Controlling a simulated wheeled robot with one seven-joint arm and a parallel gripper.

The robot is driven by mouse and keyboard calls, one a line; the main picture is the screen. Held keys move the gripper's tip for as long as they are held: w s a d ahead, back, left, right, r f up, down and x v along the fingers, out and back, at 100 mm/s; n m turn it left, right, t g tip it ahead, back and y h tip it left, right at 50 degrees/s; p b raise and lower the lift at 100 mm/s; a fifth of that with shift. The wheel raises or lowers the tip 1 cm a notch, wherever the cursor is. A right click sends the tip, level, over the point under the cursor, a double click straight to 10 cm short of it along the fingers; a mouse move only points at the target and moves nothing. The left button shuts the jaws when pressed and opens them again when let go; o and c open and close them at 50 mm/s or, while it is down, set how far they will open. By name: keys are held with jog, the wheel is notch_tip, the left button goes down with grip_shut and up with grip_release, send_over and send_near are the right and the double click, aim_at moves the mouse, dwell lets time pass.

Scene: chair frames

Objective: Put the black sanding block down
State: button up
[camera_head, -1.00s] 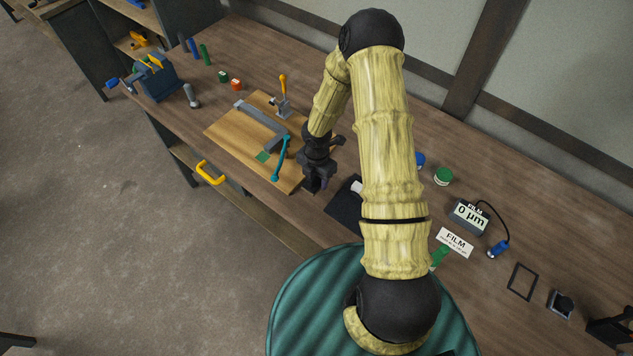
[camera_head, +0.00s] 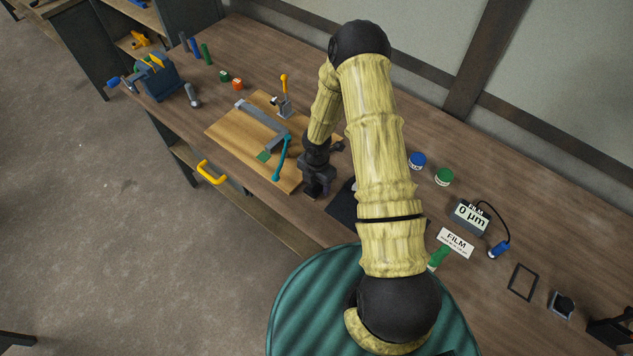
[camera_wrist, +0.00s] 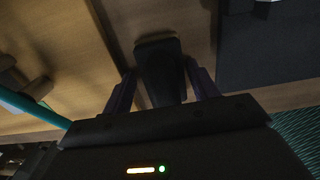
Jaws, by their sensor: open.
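The black sanding block (camera_wrist: 160,60) shows in the wrist view between the two fingers of my gripper (camera_wrist: 160,88). The fingers stand apart on either side of it, and the gripper is open. The block appears to be at the bare strip of bench between the wooden board and the dark mat; I cannot tell whether its underside touches the bench. In the head view my gripper (camera_head: 316,190) is low over the bench just right of the wooden board (camera_head: 228,132), and the block cannot be made out there.
The dark mat (camera_head: 343,212) lies right of my gripper, partly behind my arm. A grey bar and a teal handle (camera_head: 281,160) lie on the board, beside an orange-handled clamp (camera_head: 284,86). Blue (camera_head: 417,160) and green (camera_head: 443,177) jars and a film gauge (camera_head: 469,217) stand farther right.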

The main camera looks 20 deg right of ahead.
jog(key=shift+s+d+f, duration=0.2)
jog(key=shift+s, duration=0.15)
jog(key=shift+r, duration=0.15)
jog(key=r, duration=1.2)
jog(key=shift+w+a+r, duration=0.1)
jog(key=shift+w+r, duration=0.1)
jog(key=s+r+m+t, duration=0.1)
jog(key=s+r+m, duration=0.6)
jog(key=m, duration=0.5)
jog(key=s+r+m+t, duration=0.1)
jog(key=s+r+m, duration=0.6)
jog(key=r+m, duration=0.4)
jog(key=shift+s+r+m+t, duration=0.2)
jog(key=shift+m+t, duration=0.1)
jog(key=shift+m, duration=0.8)
